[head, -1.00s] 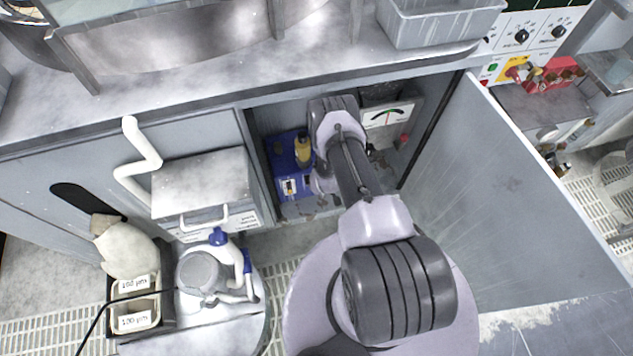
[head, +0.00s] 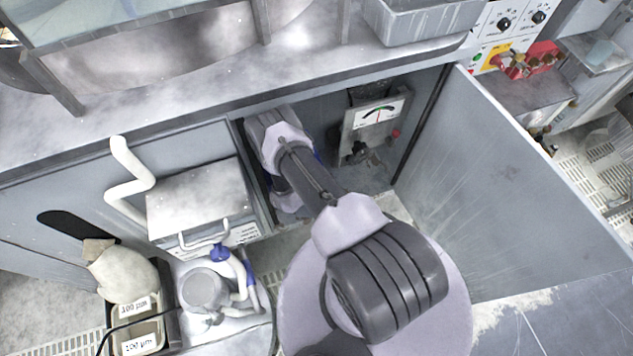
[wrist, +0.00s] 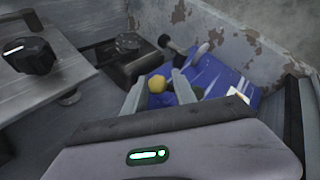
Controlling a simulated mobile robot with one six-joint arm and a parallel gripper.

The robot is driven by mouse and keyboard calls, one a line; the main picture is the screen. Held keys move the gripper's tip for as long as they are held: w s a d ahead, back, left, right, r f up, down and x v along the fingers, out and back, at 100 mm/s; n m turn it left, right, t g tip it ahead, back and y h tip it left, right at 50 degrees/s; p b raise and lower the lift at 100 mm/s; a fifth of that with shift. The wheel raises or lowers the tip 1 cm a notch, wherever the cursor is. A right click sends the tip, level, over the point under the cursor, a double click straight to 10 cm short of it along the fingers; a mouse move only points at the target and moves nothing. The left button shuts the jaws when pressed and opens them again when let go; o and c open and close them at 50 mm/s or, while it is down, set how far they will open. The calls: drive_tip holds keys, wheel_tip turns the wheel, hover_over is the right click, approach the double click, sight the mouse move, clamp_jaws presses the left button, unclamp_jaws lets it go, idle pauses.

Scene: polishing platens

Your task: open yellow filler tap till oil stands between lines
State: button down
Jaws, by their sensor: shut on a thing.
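In the wrist view, the yellow filler tap (wrist: 157,83) sits at the blue oil unit (wrist: 212,78), between the two fingers of my gripper (wrist: 159,92). My gripper is shut on the tap. A small white patch (wrist: 238,93) shows on the blue unit, but I cannot read any lines or oil level there. In the head view, my arm covers most of the blue unit, leaving only a blue sliver (head: 317,164); the tap and my fingertips are hidden.
The open door (head: 510,190) bounds the right side. A black knob (wrist: 28,55) shows in the wrist view.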

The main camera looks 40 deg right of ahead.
drive_tip(key=shift+w+a, duration=0.2)
drive_tip(key=shift+w, duration=0.25)
drive_tip(key=c, duration=0.9)
unclamp_jaws()
drive_tip(key=shift+w+a, duration=0.1)
drive_tip(key=shift+a, duration=0.05)
drive_tip(key=shift+s, duration=0.25)
drive_tip(key=shift+d, duration=0.2)
